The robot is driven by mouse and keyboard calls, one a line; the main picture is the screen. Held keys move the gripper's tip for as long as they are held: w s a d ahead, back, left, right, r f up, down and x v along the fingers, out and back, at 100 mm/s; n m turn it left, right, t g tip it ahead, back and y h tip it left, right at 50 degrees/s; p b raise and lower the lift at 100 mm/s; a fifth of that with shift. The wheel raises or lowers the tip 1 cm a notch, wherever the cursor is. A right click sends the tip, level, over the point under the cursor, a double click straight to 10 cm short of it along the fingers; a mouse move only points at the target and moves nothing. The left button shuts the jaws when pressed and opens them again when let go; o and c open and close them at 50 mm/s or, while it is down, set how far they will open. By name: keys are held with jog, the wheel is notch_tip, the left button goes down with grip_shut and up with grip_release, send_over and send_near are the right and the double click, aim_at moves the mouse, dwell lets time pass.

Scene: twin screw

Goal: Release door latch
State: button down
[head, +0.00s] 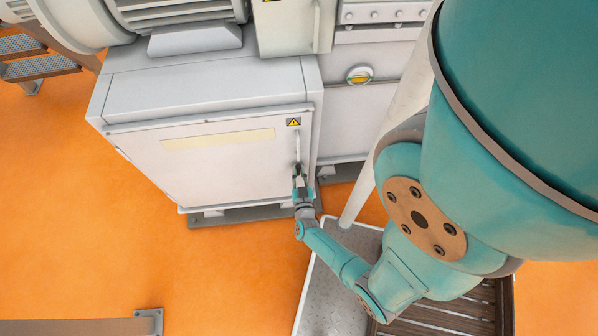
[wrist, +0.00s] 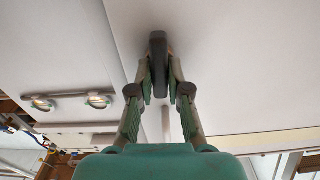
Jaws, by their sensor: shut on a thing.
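The white cabinet door (head: 215,165) looks closed, with a pale yellow strip across its upper part. The door latch (head: 298,147) is a slim upright handle near the door's right edge, below a yellow warning sticker (head: 293,122). My gripper (head: 299,174) is at the lower end of the latch. In the wrist view, a dark latch handle (wrist: 158,62) stands between the fingertips of my gripper (wrist: 160,78), which are shut on its two sides. The fingers partly hide the handle's sides. A pale bar (wrist: 166,122) shows between the fingers, lower in the picture.
Grey machine housings with a round yellow-centred fitting (head: 360,75) stand behind and right of the cabinet. A pale pole (head: 362,190) rises close to the right of my gripper. A metal platform (head: 325,292) lies below my arm.

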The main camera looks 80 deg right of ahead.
jog(key=shift+n, duration=0.4)
jog(key=c, duration=1.1)
grip_release()
jog(key=shift+a, duration=0.15)
jog(key=shift+v, duration=5.8)
jog(key=shift+f, duration=0.1)
jog(key=shift+a, duration=0.1)
